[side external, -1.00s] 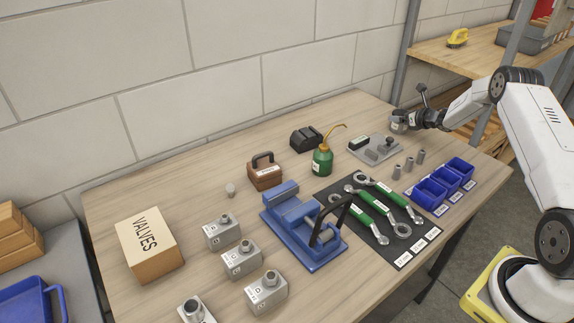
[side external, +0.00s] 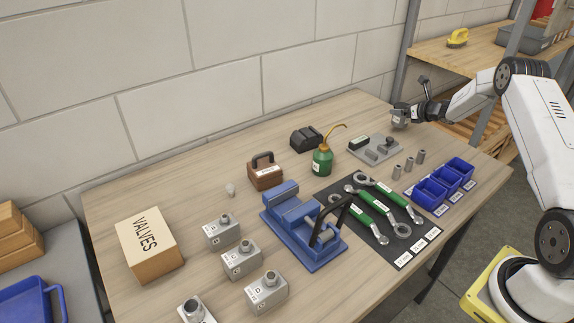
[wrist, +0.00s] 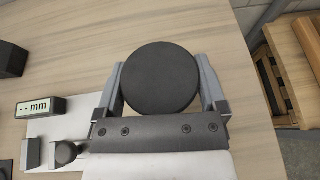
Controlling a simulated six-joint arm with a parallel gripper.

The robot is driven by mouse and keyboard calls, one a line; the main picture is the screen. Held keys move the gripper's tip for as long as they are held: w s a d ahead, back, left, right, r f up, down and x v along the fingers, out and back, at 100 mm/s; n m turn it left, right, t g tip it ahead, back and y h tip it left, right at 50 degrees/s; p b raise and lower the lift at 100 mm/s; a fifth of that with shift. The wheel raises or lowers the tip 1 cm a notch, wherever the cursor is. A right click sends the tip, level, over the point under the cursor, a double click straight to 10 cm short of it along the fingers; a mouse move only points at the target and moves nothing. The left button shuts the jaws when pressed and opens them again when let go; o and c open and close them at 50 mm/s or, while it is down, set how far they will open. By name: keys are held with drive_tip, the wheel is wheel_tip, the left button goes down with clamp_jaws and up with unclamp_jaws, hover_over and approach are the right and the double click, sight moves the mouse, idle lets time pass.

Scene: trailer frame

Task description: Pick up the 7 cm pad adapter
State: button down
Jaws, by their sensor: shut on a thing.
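The pad adapter (wrist: 160,80) shows in the wrist view as a round disc with a flat dark face. It sits between the two grey fingers of my gripper (wrist: 160,66), one finger on each side. My gripper is shut on it. In the side view my gripper (side external: 403,116) is small, at the back right end of the workbench, and the adapter (side external: 399,119) is a greyish shape at its tip. The underside of the adapter is hidden, and any gap to the bench is hard to judge.
A measuring plate (side external: 362,154) with a "--mm" display (wrist: 41,106) lies close by on the bench (side external: 160,194). Three small grey cylinders (side external: 409,163), blue bins (side external: 431,191) and a green oil can (side external: 322,162) stand nearby. A shelf (side external: 474,55) is behind.

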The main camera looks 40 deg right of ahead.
drive_tip(key=s+a+r, duration=0.7)
drive_tip(key=s+r, duration=0.3)
drive_tip(key=s, duration=0.1)
drive_tip(key=shift+s+a+r, duration=0.2)
drive_tip(key=shift+s+r, duration=0.05)
drive_tip(key=shift+s, duration=0.15)
drive_tip(key=shift+r, duration=0.1)
idle(0.6)
